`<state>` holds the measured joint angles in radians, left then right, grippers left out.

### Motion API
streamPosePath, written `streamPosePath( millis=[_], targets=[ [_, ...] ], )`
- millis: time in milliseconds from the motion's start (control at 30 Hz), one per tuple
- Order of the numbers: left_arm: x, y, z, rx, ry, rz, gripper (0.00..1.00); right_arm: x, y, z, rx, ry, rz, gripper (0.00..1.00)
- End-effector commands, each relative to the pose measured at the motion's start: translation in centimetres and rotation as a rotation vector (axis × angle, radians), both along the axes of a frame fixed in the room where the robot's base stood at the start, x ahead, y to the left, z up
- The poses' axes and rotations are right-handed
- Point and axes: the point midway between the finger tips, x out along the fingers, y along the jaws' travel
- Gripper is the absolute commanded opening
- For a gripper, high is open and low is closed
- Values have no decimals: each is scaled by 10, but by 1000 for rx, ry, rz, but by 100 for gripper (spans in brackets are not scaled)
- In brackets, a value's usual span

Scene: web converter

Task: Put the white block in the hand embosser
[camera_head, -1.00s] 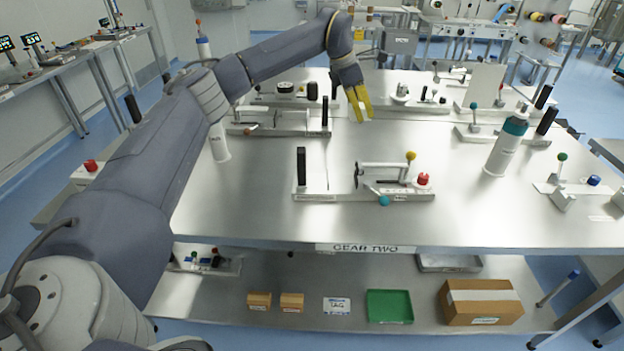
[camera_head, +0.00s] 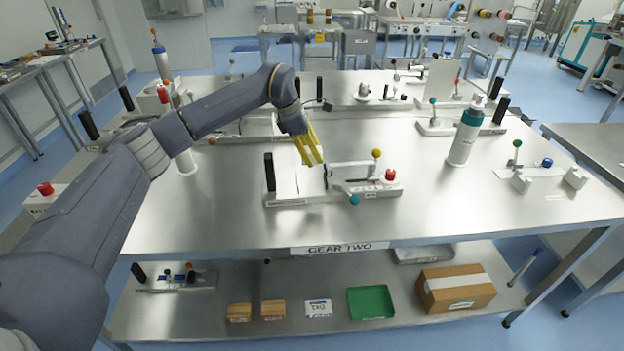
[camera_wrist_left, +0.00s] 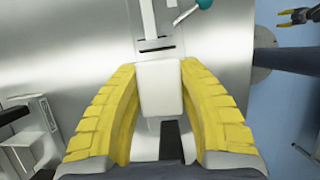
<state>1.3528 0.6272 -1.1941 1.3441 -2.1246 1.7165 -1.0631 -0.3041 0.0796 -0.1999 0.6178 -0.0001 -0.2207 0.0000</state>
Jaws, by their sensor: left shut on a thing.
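The white block (camera_wrist_left: 160,88) is a pale box between the yellow fingers of my left gripper (camera_head: 314,162), which is shut on it. In the head view the gripper points down just above a bench device (camera_head: 345,190), which seems to be the hand embosser. This has a white base, black post, lever with yellow ball, red knob and teal knob. Its metal parts and teal knob (camera_wrist_left: 204,3) lie just beyond the block in the left wrist view. The block is mostly hidden by the fingers in the head view. My right gripper (camera_wrist_left: 297,17) shows small, open and empty, in the left wrist view.
Several similar devices stand along the back of the steel table (camera_head: 220,225). The front of the table is clear. A lower shelf holds a green tray (camera_head: 371,302) and a carton (camera_head: 456,287).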

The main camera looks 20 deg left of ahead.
Motion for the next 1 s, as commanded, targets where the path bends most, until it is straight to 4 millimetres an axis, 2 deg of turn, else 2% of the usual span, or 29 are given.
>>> streamPosePath(
  millis=[100,233,567,900,1000],
  targets=[
    [0,0,-23,-1,2,0,1,5,0,0,1,-6,0,44],
    [0,0,-40,0,1,1,1,7,0,0,1,-8,0,44],
    [0,0,-55,0,0,0,1,7,0,0,1,-8,0,44],
    [0,0,-91,0,1,2,1,6,0,0,1,-8,0,44],
    [0,0,-94,0,-1,1,1,6,0,0,0,-7,0,44]
  ],
)
